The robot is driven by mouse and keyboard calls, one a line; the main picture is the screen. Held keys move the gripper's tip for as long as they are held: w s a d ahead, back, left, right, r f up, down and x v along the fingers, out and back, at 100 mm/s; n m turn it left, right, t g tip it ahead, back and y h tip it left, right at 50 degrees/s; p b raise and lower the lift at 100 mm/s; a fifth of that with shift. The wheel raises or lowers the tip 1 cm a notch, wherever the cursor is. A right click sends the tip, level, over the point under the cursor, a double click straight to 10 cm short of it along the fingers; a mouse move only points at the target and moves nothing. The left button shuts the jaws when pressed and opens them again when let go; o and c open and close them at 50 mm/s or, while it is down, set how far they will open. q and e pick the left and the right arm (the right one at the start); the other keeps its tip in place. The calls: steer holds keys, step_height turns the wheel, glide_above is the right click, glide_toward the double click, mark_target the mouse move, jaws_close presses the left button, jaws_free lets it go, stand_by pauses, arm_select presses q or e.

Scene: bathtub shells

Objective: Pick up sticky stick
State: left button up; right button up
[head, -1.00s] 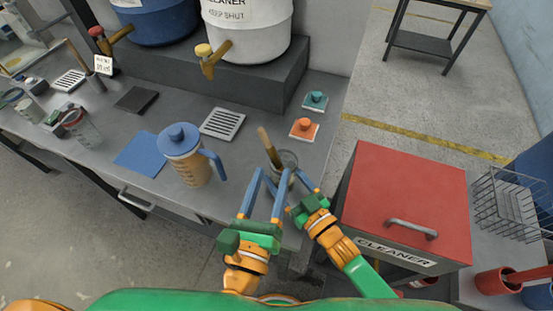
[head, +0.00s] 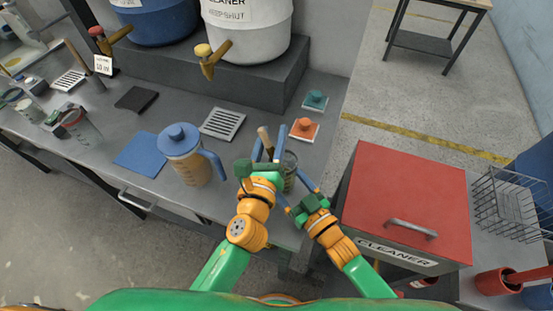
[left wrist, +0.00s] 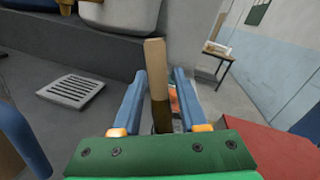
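The sticky stick (head: 265,143) is a wooden stick standing tilted in a clear glass jar (head: 290,172) near the counter's front right edge. In the left wrist view the stick (left wrist: 156,75) rises between the fingers of my left gripper (left wrist: 159,92); a gap shows on its right side, and its lower end is hidden. In the head view my left gripper (head: 266,150) is open around the stick. My right gripper (head: 298,185) has its fingers spread at the jar's sides, low down; whether they press on the glass is unclear.
A measuring jug (head: 190,163) with a blue lid stands left of my left gripper. A drain grate (head: 222,124), an orange-knobbed piece (head: 304,129) and a teal-knobbed piece (head: 315,101) lie behind. A red-topped cleaner box (head: 405,195) stands close on the right.

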arm_select(q)
jaws_close()
